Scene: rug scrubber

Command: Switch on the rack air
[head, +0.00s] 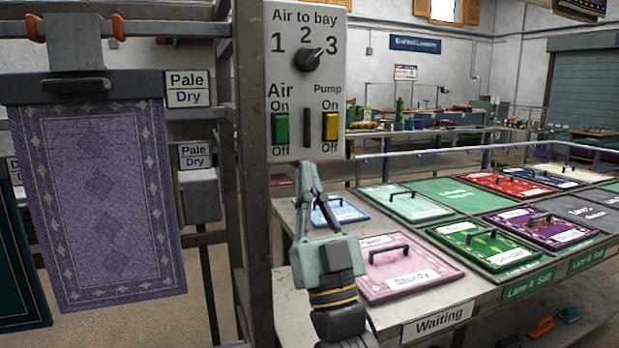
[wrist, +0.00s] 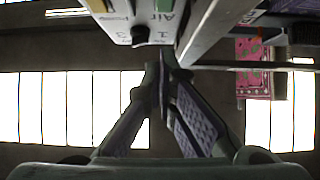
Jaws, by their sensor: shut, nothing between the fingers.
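The grey control panel (head: 347,90) hangs on the rack post. Its black dial (head: 307,60), under "Air to bay", appears to point toward 3. The green Air switch (head: 280,128) sits at its lower left, between On above and Off below; I cannot tell which way it is tipped. My gripper (head: 308,168) is shut and empty, pointing up just below the panel, right of the green switch. In the wrist view the closed fingertips (wrist: 165,58) are close to the panel (wrist: 115,18) and dial (wrist: 140,33); contact is not clear.
The yellow Pump switch (head: 331,126) is on the panel's right, with a black upright bar (head: 306,127) between the switches. A purple rug (head: 100,205) hangs on the rack at left. The table (head: 470,290) at right bears several coloured boards, including a pink one (head: 420,268).

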